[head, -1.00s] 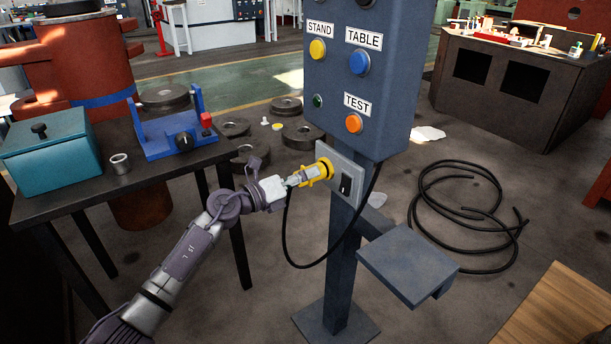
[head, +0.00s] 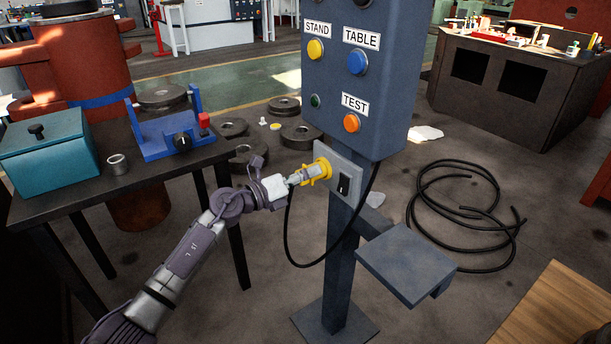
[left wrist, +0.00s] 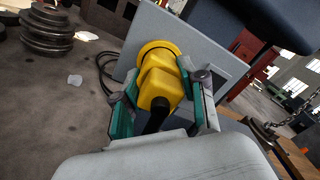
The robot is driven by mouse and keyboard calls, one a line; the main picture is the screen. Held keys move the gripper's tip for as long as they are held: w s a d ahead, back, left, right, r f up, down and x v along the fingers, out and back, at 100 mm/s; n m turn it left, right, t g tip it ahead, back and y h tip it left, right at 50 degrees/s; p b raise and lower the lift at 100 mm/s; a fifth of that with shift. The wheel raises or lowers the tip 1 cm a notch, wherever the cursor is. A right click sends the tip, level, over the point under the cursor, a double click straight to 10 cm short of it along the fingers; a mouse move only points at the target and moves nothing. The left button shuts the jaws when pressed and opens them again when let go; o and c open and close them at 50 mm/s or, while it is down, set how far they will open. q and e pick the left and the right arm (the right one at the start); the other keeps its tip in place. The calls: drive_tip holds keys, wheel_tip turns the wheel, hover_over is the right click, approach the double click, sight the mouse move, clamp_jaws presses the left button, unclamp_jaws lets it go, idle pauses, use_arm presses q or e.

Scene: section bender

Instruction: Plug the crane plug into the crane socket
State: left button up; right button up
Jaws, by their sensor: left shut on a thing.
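The crane plug (left wrist: 158,85) is yellow with a black cable at its back. My left gripper (head: 297,178) is shut on it, and the left wrist view shows green-padded fingers (left wrist: 153,98) on both sides of its body. The plug's front meets the yellow ring of the crane socket (head: 322,170) on the grey plate of the control post. In the left wrist view the plug is lined up with the yellow socket ring (left wrist: 158,48); its front end is hidden, so I cannot tell how deep it sits. My right gripper is not in view.
The blue control box (head: 365,85) with labelled buttons stands above the socket. A black switch (head: 343,186) is beside the socket. The cable (head: 300,262) hangs in a loop below. A small shelf (head: 405,262) juts out lower right. A dark table (head: 190,160) stands left.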

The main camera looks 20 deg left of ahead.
use_arm(q)
drive_tip(key=shift+w+d, duration=0.15)
drive_tip(key=o, duration=1.3)
drive_tip(key=shift+c, duration=0.2)
